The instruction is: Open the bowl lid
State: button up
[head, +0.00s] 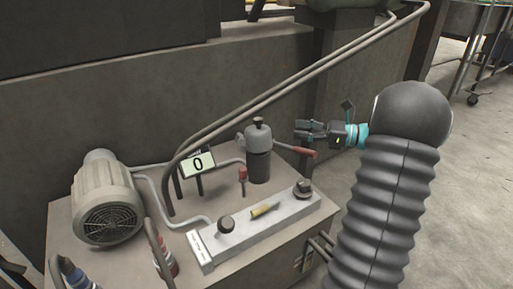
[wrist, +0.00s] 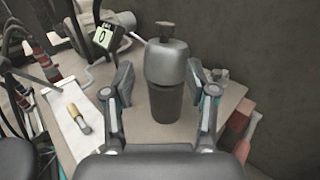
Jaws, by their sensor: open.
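The bowl is an upright canister with a dark lower body (head: 258,167) and a grey metal lid (head: 258,138) topped by a small dark knob (head: 258,121). The lid sits on the body. In the wrist view the lid (wrist: 167,62) and body (wrist: 166,102) appear centred between my fingers. My gripper (head: 299,130) is open and empty, to the right of the lid in the head view and apart from it. Both fingers also show in the wrist view (wrist: 160,78).
A red-handled lever (head: 295,150) extends right of the bowl, below my gripper. A display reading 0 (head: 198,163), a valve block (head: 255,225) and a motor (head: 106,200) share the bench. Long pipes (head: 290,80) slant behind the bowl. Open floor lies at right.

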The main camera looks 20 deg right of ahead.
jog(key=s+a+r+n+g+h+p, duration=0.1)
jog(key=s+a+n+g+h, duration=0.1)
jog(key=a, duration=0.7)
jog(key=s+a+r+n+g+h+p, duration=0.2)
jog(key=s+a+n+g, duration=0.3)
jog(key=a, duration=0.4)
jog(key=shift+s+n+h, duration=0.3)
jog(key=shift+s+n, duration=0.6)
jog(key=shift+s, duration=0.05)
jog(key=shift+r, duration=0.1)
